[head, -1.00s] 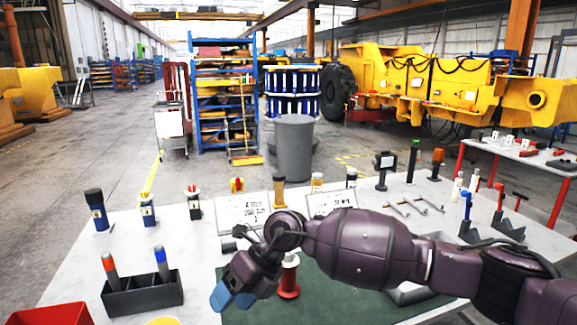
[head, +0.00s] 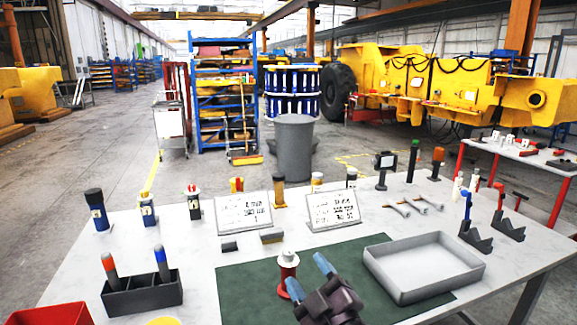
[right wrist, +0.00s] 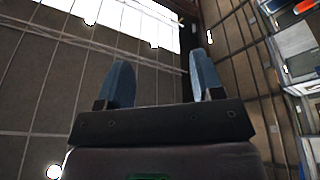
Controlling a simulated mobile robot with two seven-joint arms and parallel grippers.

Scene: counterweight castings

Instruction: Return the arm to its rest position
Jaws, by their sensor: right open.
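My right gripper (head: 310,278) is at the bottom middle of the head view, over the front of the green mat (head: 240,290). Its two blue fingers stand apart with nothing between them. In the right wrist view the open fingers (right wrist: 160,82) point up at the hall's roof and walls. A red and white spool-like piece (head: 288,268) stands upright on the mat, just behind the left finger in the picture; I cannot tell the exact gap. My left gripper is not in view.
A grey tray (head: 425,265) sits on the table right of the gripper. A dark holder (head: 143,295) with two handled tools and a red bin (head: 50,314) are at the left. Two sign plates (head: 243,212) and several small tools stand farther back.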

